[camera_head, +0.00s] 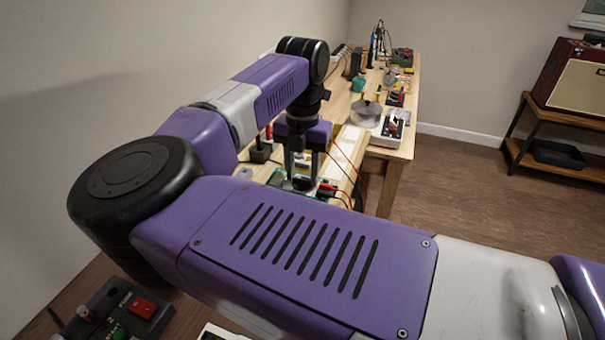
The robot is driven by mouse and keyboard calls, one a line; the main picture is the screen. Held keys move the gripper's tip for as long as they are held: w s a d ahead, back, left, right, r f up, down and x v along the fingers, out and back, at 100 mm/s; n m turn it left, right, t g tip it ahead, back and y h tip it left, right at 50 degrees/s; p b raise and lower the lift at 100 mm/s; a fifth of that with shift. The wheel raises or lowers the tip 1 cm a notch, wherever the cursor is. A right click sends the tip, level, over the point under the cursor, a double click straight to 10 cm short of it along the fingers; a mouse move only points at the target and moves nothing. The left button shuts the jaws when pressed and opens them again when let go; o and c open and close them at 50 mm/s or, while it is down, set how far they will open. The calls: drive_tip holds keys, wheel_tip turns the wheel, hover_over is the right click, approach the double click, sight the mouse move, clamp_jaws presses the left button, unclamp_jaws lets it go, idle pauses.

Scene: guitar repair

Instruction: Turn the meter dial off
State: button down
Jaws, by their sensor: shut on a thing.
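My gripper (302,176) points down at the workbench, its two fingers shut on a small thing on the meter. That thing appears to be the meter dial, but the fingers and my arm hide most of it. The meter (277,180) lies under the gripper, with only parts of its teal edge showing. Red and black leads (328,188) come out on its right side. I cannot read the dial's position from here.
The wooden workbench (402,152) runs away along the left wall. A metal pot (366,113), a white box with red parts (393,127) and several tools stand farther back. An amplifier (572,80) sits on a shelf at right. The floor (460,190) between is clear.

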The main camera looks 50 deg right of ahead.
idle(0.3)
drive_tip(key=c, duration=0.8)
unclamp_jaws()
